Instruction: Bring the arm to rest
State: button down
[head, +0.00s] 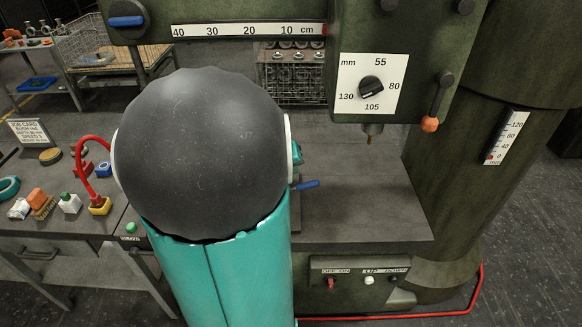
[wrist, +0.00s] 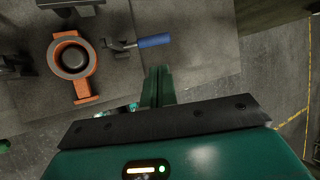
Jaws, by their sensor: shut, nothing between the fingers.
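My gripper (wrist: 158,87) shows in the wrist view as green fingers pressed together, with nothing between them. It is above the grey machine table, apart from the things on it. An orange ring-shaped casting (wrist: 86,88) with a grey bore sits on the table to the left of the fingers. A clamp with a blue handle (wrist: 154,41) is just above the fingertips in the picture. The blue handle (head: 308,185) peeks out right of the arm.
The drill machine's head carries a dial plate (head: 372,84), an orange-tipped lever (head: 430,122) and a drill bit (head: 369,138). Its thick column stands at right. A bench at left holds a red hose (head: 86,141), a brush (head: 42,207) and small items. A wire basket (head: 290,75) stands behind.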

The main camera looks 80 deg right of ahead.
jog(key=shift+a+r, duration=0.2)
jog(key=shift+r, duration=0.2)
dwell(0.3)
jog(key=w+a+r+m+t+y, duration=0.1)
jog(key=w+a+r+m+t, duration=0.2)
jog(key=w+a+m, duration=0.5)
jog(key=w+a+r+m+t, duration=0.3)
jog(key=w+a, duration=0.9)
jog(key=a+r+m+t+y, duration=0.1)
jog(key=a+m, duration=0.4)
jog(key=a, duration=0.8)
jog(key=a+r+m+t+y, duration=0.2)
jog(key=a+r+m+y, duration=0.1)
jog(key=a, duration=1)
jog(key=m+y, duration=0.1)
jog(key=m, duration=0.1)
jog(key=shift+w+a+r+m+y, duration=0.2)
jog(key=shift+w+m+y, duration=0.1)
jog(key=shift+m, duration=0.1)
